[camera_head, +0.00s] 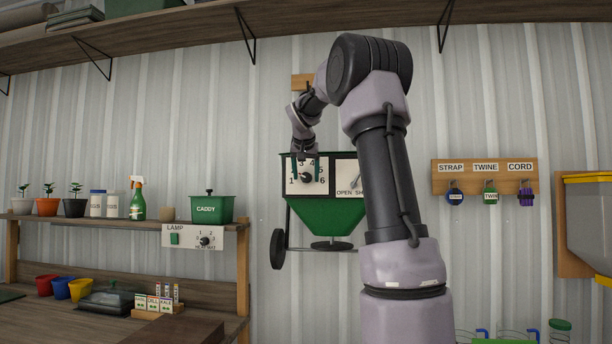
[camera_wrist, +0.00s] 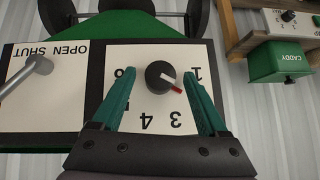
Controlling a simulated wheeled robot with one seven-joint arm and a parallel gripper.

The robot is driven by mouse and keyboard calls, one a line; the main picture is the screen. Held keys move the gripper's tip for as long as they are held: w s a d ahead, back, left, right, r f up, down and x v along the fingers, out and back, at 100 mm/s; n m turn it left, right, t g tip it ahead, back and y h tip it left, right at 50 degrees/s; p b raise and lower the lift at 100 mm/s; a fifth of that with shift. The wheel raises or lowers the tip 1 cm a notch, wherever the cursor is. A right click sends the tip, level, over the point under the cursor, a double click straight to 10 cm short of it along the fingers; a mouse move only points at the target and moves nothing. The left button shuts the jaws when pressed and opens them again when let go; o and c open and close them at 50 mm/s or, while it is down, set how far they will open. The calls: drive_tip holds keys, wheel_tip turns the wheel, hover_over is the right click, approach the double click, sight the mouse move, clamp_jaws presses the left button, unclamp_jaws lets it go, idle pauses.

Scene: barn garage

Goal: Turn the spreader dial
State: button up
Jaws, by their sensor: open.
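The spreader dial (camera_head: 307,177) is a round black knob on a white numbered plate on the green spreader (camera_head: 334,214). In the wrist view, which shows the spreader upside down, the dial (camera_wrist: 159,76) has a red-tipped pointer directed right and slightly down, just past the 1. Numbers 1, 3, 4 and 6 are at least partly visible; the right finger covers the plate where the 2 would be. My gripper (camera_head: 305,168) is open, its green fingers on either side of the dial with a gap on each side. The gripper (camera_wrist: 158,78) holds nothing.
An OPEN/SHUT plate with a grey lever (camera_wrist: 27,75) sits beside the dial plate. A shelf with a green caddy (camera_head: 212,209), plants and a lamp panel (camera_head: 193,237) stands left. A rack of strap, twine and cord (camera_head: 484,173) hangs right.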

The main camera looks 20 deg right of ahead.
drive_tip(key=shift+c, duration=0.3)
clamp_jaws()
drive_tip(key=n+g+h, duration=0.1)
drive_tip(key=h, duration=0.1)
drive_tip(key=shift+w+a+n+g+h, duration=0.2)
drive_tip(key=shift+a+n+g+h, duration=0.1)
drive_tip(key=shift+n+g+h, duration=0.1)
drive_tip(key=shift+a+f+n+g+h, duration=0.1)
drive_tip(key=shift+n+g+h, duration=0.6)
drive_tip(key=shift+h, duration=0.6)
